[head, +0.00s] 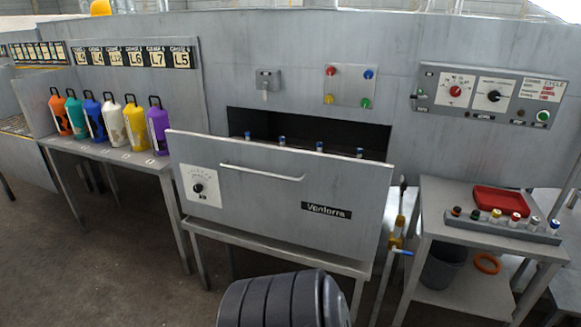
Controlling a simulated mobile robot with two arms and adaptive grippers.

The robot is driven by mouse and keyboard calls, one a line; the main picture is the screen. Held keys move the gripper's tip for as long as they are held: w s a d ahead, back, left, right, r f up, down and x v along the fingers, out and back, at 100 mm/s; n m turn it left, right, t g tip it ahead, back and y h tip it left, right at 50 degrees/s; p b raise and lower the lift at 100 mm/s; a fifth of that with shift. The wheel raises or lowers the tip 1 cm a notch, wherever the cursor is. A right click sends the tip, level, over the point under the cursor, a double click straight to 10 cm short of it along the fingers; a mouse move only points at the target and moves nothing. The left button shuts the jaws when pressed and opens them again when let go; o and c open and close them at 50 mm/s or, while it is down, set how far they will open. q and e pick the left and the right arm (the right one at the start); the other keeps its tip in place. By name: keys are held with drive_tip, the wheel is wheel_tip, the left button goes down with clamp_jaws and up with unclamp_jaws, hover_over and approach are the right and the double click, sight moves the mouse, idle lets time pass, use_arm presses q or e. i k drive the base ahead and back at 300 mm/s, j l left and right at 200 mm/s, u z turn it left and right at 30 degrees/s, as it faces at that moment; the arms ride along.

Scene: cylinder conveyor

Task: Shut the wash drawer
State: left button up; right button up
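The wash drawer (250,190) is pulled out from a dark opening (300,133) in the grey machine wall. Its tall grey front panel carries a long bar handle (262,173), a dial plate (200,186) at the left and a black name label (326,210) at the right. Several blue-topped items (320,147) show just above the panel's upper edge; their lower parts are hidden behind it. The panel stands above a grey table frame (280,247). Neither of my grippers is in the head view.
Several coloured bottles (110,121) stand on a shelf table at the left. At the right, a side table holds a red tray (501,200) and a rack of capped vials (503,226). A valve with a blue lever (400,246) stands right of the drawer.

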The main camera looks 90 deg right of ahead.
sight(335, 202)
drive_tip(key=z, duration=2.4)
drive_tip(key=i+z, duration=0.1)
drive_tip(key=z, duration=0.15)
